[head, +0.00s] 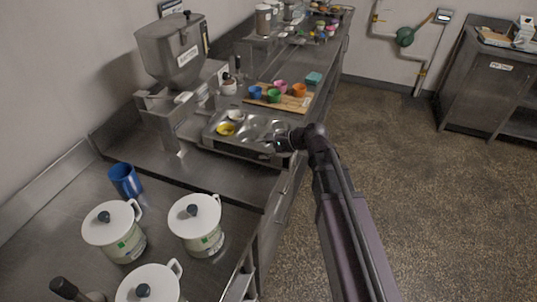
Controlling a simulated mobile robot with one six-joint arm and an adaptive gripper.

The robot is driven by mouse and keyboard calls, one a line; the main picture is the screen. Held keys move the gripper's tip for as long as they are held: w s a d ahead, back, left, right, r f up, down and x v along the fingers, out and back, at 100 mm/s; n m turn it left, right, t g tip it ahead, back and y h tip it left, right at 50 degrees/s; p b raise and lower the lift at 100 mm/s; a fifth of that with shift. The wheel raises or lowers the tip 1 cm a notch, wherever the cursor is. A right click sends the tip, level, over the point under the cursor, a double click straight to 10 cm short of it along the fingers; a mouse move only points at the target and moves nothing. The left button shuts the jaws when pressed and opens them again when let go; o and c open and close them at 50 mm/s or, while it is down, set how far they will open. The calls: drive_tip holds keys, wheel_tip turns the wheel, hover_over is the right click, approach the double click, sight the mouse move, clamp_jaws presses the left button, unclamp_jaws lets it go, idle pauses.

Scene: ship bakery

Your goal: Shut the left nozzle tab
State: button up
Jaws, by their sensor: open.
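A grey metal hopper machine (172,52) stands on the steel counter against the wall. Its lower body has a nozzle area (181,98) with a pale tab-like piece at the front. I cannot tell from this view which part is the left nozzle tab, or how it is set. My gripper (274,146) is over the right side of the muffin tray (207,145), to the right of and apart from the machine. It is open, and its fingers are small and dark here. I see nothing held in it.
The tray holds a yellow cup (226,129) and a white cup (235,116). Behind it, coloured cups stand on a wooden board (293,104). White lidded pots (196,226) and a blue cup (125,180) stand in front. The floor (385,170) at right is clear.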

drive_tip(key=shift+s+d+f+n+h, duration=0.25)
drive_tip(key=shift+s+d+n, duration=0.1)
drive_tip(key=shift+s+d, duration=0.15)
drive_tip(key=shift+s+d+f+n+h, duration=0.15)
drive_tip(key=shift+s+d+n+h, duration=0.15)
drive_tip(key=shift+d, duration=0.25)
drive_tip(key=shift+s, duration=0.15)
